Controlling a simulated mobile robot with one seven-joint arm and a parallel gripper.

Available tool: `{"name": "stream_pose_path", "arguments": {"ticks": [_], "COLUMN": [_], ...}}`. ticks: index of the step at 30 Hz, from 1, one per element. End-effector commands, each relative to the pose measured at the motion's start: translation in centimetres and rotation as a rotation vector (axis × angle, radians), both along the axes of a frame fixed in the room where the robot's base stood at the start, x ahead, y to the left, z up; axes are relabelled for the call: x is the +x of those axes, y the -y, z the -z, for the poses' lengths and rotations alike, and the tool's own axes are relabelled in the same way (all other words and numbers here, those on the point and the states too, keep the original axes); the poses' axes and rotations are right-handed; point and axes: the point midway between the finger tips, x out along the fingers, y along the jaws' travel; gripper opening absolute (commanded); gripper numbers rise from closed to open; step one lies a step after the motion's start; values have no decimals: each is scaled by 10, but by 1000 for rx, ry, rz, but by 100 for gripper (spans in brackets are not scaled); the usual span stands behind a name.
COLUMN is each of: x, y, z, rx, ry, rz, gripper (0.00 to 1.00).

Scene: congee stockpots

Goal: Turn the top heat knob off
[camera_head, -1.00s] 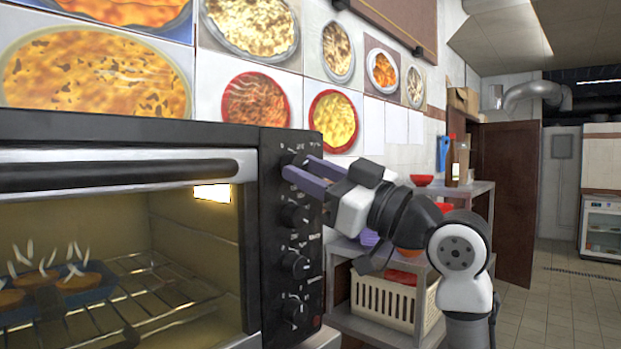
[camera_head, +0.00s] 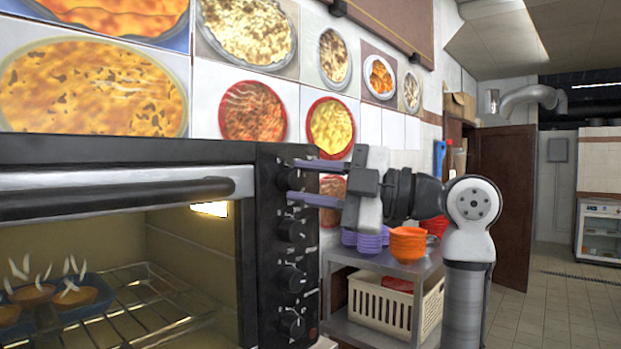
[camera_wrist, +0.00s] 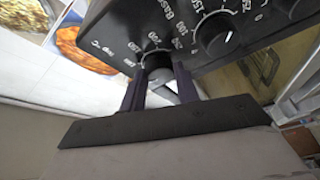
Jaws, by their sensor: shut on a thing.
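A black toaster oven (camera_head: 265,330) fills the left of the head view, with a column of several black knobs on its right-hand panel. The top heat knob (camera_head: 288,178) sits between the fingers of my gripper (camera_head: 290,179), one finger above it and one below. In the wrist view the same knob (camera_wrist: 159,66), ringed by a numbered dial, is between the two purple-grey fingers of my gripper (camera_wrist: 160,82). My gripper is shut on this knob. The knob's pointer is too hidden to read its setting.
Other knobs (camera_head: 291,230) sit below on the panel. The lit oven holds a wire rack and a blue tray of cakes (camera_head: 75,300). To the right, a metal shelf (camera_head: 385,268) carries orange bowls (camera_head: 408,244), purple bowls and a cream basket (camera_head: 395,305). Open tiled floor lies further right.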

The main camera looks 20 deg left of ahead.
Motion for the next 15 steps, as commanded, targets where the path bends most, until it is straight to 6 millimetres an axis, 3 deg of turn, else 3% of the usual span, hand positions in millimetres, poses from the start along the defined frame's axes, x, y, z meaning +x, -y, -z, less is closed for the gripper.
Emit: {"name": "stream_pose_path", "arguments": {"ticks": [15], "x": [0], "y": [0], "z": [-2], "rx": [-66], "ry": [175], "rz": [0], "gripper": [8]}}
